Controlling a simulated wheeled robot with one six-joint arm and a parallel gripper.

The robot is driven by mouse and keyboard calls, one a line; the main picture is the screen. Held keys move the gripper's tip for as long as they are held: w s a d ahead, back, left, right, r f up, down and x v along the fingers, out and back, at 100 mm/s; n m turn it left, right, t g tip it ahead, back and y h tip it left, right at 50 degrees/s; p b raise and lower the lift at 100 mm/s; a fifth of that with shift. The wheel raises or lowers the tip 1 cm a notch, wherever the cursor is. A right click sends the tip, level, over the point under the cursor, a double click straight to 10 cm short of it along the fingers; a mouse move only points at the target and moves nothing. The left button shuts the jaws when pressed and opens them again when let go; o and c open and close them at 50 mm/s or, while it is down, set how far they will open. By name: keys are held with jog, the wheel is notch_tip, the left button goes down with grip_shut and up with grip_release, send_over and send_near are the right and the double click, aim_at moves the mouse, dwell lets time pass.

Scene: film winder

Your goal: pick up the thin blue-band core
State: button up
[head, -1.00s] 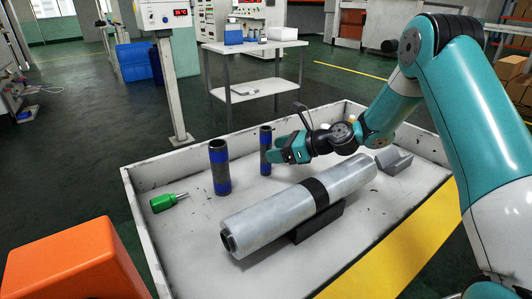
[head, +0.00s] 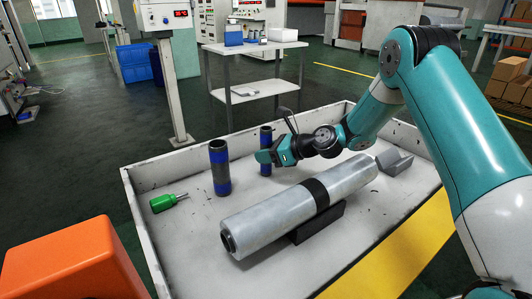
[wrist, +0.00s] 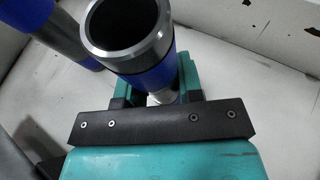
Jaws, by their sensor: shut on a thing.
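The thin blue-band core (head: 265,134) is a narrow dark tube with blue bands, upright in the tray behind my gripper. It also shows in the wrist view (wrist: 128,28), its open grey rim towards the camera. My gripper (head: 268,156) is shut on it, with a teal finger on each side in the wrist view (wrist: 162,85). The gripper hides part of the core's middle. A thicker blue-band core (head: 220,168) stands upright to the left, apart from the gripper. Part of it shows at the upper left in the wrist view (wrist: 62,25).
A large wrapped film roll (head: 270,215) lies on a black cradle (head: 318,224) in front. A green-handled screwdriver (head: 163,202) lies at the left, and a grey block (head: 394,160) at the right. The tray (head: 143,237) has raised walls. An orange object (head: 70,262) is at lower left.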

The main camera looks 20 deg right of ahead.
jog(key=shift+r, duration=0.1)
notch_tip(320, 180, up, 28)
jog(key=p, duration=0.4)
jog(key=shift+p, duration=0.4)
jog(key=o, duration=0.3)
jog(key=c, duration=0.3)
jog(key=shift+c, duration=0.2)
